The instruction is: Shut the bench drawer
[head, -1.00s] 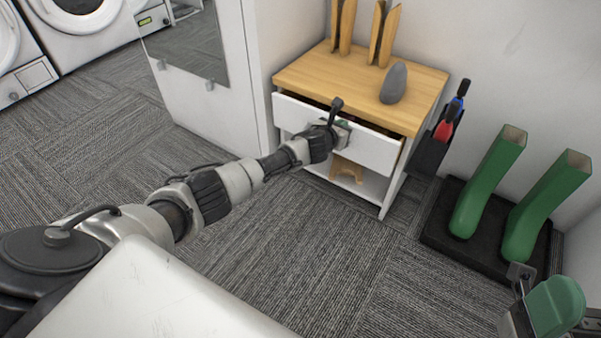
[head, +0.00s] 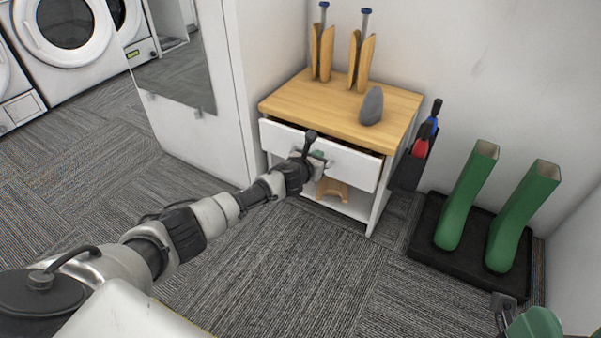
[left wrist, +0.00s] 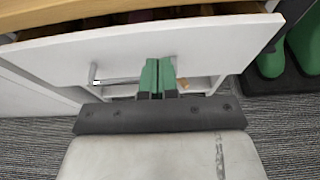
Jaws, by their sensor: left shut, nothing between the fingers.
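The bench (head: 345,103) has a wooden top and white sides and stands against the wall. Its white drawer (head: 357,170) is partly open, with a dark gap between its front and the top. In the left wrist view the drawer front (left wrist: 110,52) fills the upper part, and a grey bar handle (left wrist: 93,74) crosses it. My left gripper (head: 318,157) is at the drawer front; its green fingers (left wrist: 158,78) are together and empty, in front of the handle's middle. I cannot tell whether they touch. My right gripper (head: 530,322) is only partly in view at the bottom right.
A grey stone-like object (head: 371,106) and wooden boot trees (head: 361,60) stand on the bench top. A holder with brushes (head: 412,160) hangs at its right side. Green boots (head: 518,222) stand on a black tray (head: 425,228). Carpet in front is free.

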